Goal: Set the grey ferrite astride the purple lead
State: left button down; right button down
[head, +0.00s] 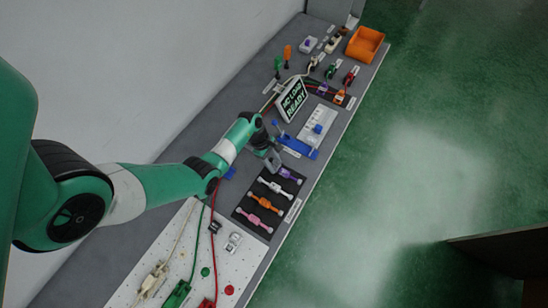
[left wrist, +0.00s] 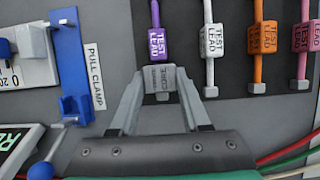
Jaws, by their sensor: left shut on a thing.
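My left gripper (left wrist: 160,80) is shut on the grey ferrite (left wrist: 159,84), a small block with dark lettering on its face. In the left wrist view the purple lead (left wrist: 157,44) runs down from the top edge, and the ferrite overlaps the lead just below its "TEST LEAD" label. The ferrite hides the lower end of the lead. I cannot tell whether the ferrite touches the lead or is above it. In the head view my left gripper (head: 272,160) is over the upper end of the dark lead board, beside the purple lead (head: 288,174). My right gripper is not in view.
White (left wrist: 211,42), orange (left wrist: 263,40) and pink (left wrist: 306,38) leads lie to the right of the purple one. A blue pull clamp (left wrist: 71,65) stands to the left. A tilted sign (head: 291,99) and an orange bin (head: 365,44) are farther along the bench.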

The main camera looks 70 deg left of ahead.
pick_arm(q)
jog(key=shift+f+b, duration=0.45)
jog(key=shift+f, duration=0.15)
grip_release()
dwell(0.4)
notch_tip(320, 180, up, 7)
jog(key=p, duration=0.7)
jog(key=shift+r, duration=0.1)
dwell(0.6)
